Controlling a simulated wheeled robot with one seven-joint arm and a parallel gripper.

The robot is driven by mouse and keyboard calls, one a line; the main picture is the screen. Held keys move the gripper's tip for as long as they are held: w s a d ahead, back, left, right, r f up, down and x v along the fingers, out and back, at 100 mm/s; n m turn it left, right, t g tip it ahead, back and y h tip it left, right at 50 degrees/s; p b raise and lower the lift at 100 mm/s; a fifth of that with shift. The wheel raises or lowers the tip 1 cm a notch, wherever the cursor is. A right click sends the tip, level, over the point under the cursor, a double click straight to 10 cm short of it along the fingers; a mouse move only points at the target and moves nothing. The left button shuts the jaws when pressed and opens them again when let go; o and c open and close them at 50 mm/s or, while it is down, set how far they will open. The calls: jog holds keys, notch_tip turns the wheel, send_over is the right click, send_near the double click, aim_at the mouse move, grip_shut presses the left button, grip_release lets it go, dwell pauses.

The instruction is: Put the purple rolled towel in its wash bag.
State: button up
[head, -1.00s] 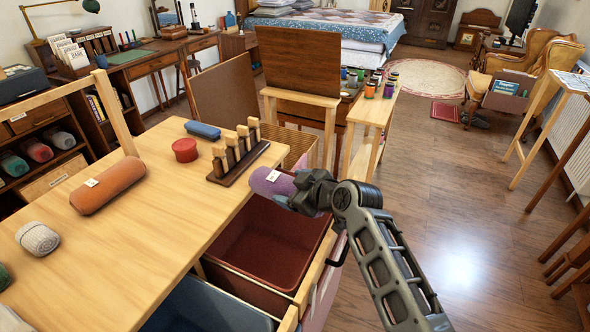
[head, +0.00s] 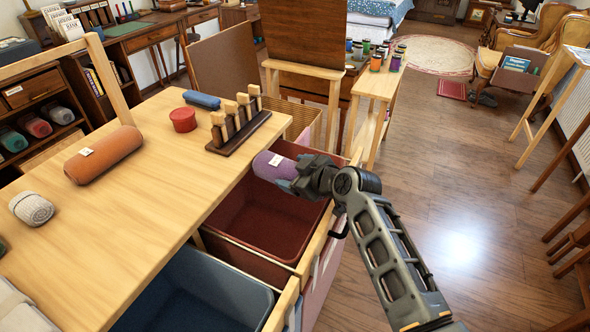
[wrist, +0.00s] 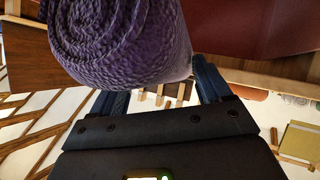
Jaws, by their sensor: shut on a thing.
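The purple rolled towel (head: 261,166), with a small white tag, is held by my gripper (head: 287,177) over the far end of a red open bin (head: 262,218) in a pulled-out drawer. In the wrist view the towel's spiral end (wrist: 120,40) shows large between the fingers, and my gripper (wrist: 160,84) is shut on it. The head view does not clearly show whether the towel touches the bin's edge. A blue open bin (head: 180,307) sits in the nearer part. I cannot tell which container is the wash bag.
The wooden tabletop (head: 140,180) left of the bins holds an orange roll (head: 108,153), a grey roll (head: 32,208), a red round tin (head: 183,120), a blue case (head: 202,100) and a dark rack with wooden pegs (head: 238,132).

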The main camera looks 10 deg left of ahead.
jog(key=o, duration=1.4)
jog(key=shift+s+d, duration=0.1)
jog(key=shift+v, duration=3.8)
jog(key=shift+r, duration=0.1)
jog(key=shift+d, duration=0.1)
